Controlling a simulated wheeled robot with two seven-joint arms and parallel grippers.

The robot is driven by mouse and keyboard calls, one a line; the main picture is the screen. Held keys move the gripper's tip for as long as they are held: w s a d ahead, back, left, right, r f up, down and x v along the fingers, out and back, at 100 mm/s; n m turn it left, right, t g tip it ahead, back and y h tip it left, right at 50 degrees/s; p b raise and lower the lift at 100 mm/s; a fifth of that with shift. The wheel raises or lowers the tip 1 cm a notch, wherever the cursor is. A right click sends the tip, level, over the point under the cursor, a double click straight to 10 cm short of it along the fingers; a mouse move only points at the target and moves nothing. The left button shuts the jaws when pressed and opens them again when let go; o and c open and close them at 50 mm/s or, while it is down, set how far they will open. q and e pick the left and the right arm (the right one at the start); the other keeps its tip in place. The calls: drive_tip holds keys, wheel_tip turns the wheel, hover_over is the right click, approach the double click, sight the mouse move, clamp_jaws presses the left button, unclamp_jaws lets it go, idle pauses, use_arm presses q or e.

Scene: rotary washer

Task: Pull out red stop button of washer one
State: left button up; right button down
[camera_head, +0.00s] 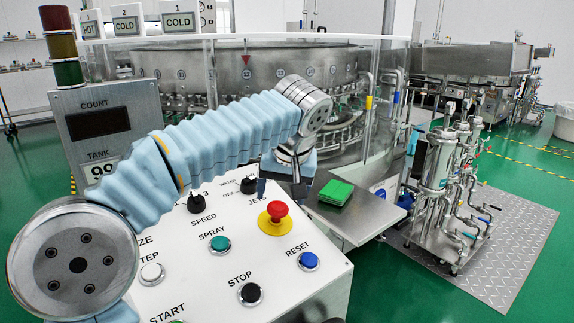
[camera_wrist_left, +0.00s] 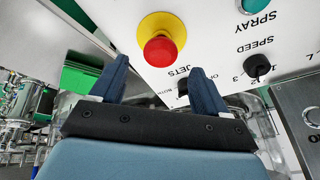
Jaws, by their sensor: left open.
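The red stop button (camera_head: 277,209) is a mushroom knob on a yellow round base on the white control panel (camera_head: 215,270). In the left wrist view the red button (camera_wrist_left: 160,50) appears just beyond the fingertips, close to the gap between them. My left gripper (camera_head: 280,190) is open and empty, with its blue-grey fingers behind and above the button in the head view. In the left wrist view the open gripper (camera_wrist_left: 158,72) shows both fingers apart, and no contact with the button is visible. My right gripper is not in view.
Several knobs and buttons sit around it: the speed knob (camera_head: 196,202), green spray button (camera_head: 220,243), blue reset button (camera_head: 308,261) and black stop button (camera_head: 250,292). A green stack (camera_head: 336,192) lies on a metal shelf (camera_head: 357,222). The washer drum (camera_head: 215,68) stands behind.

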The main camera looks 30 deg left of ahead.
use_arm(q)
drive_tip(key=p+v, duration=0.1)
drive_tip(key=v, duration=0.9)
drive_tip(key=shift+p, duration=0.35)
drive_tip(key=shift+s, duration=0.1)
